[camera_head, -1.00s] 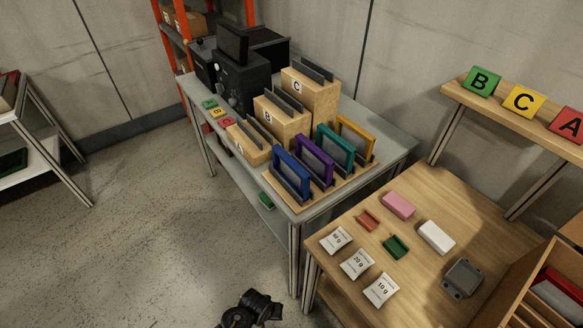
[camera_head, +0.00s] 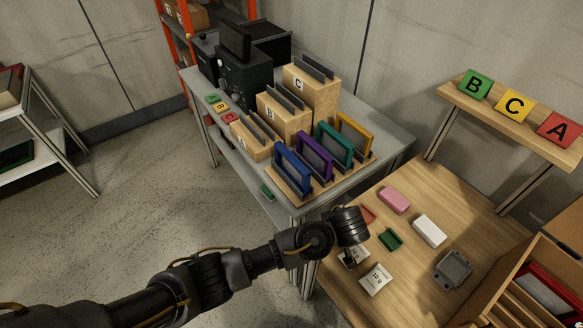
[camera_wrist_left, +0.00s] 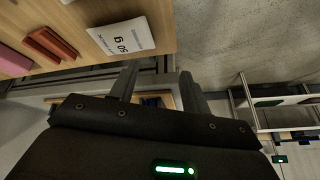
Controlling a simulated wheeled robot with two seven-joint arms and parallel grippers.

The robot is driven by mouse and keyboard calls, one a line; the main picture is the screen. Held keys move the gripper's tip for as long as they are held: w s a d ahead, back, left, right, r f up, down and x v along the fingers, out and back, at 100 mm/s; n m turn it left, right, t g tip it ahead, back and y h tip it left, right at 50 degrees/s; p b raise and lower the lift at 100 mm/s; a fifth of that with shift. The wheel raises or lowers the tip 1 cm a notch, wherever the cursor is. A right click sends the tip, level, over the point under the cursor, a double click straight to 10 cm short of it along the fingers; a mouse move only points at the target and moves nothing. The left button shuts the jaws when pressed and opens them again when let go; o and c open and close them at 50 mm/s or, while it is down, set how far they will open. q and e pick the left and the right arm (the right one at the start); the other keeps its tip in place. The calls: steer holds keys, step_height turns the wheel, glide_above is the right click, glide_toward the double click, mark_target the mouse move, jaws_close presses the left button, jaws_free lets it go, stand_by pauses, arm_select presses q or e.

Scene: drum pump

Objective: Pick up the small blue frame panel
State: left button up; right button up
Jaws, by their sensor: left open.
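The small blue frame panel (camera_head: 292,167) stands upright at the front left of a wooden rack on the grey table, left of a purple frame. My left arm reaches in from the left, and its gripper (camera_head: 349,260) hangs over the packets at the wooden table's left edge, right of and nearer than the blue panel, not touching it. In the left wrist view the two fingers of the gripper (camera_wrist_left: 158,88) are apart, with no held object visible between them. My right gripper is not in view.
Purple (camera_head: 315,157), teal (camera_head: 335,145) and yellow (camera_head: 355,134) frames stand beside the blue one. Wooden blocks with slots (camera_head: 284,117) stand behind. The wooden table holds a pink block (camera_head: 394,200), white block (camera_head: 430,231), green tray (camera_head: 390,239) and packets (camera_head: 377,281).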

mark_target(294, 159)
arm_select(q)
steer(key=w+a+r+n+t+y, duration=0.2)
steer(key=w+r+n+t+y, duration=0.35)
steer(key=w+r, duration=0.65)
steer(key=w+a+b, duration=0.1)
steer(key=b, duration=0.1)
steer(key=w+a+f+b, duration=0.1)
steer(key=b, duration=0.1)
steer(key=shift+w+a+f+m+t+y+b, duration=0.15)
steer(key=shift+f+m+t+y+b, duration=0.1)
steer(key=shift+t+b, duration=0.15)
steer(key=shift+w+a, duration=0.15)
steer(key=shift+w, duration=0.05)
steer(key=shift+w+a+p, duration=0.25)
steer(key=shift+p, duration=0.05)
steer(key=p+x, duration=0.1)
steer(key=x, duration=0.2)
steer(key=shift+w+a+f+p, duration=0.1)
steer(key=shift+w+f+p, duration=0.1)
steer(key=shift+f+p, duration=0.1)
steer(key=shift+w+a+f, duration=0.25)
steer(key=shift+w+f, duration=0.05)
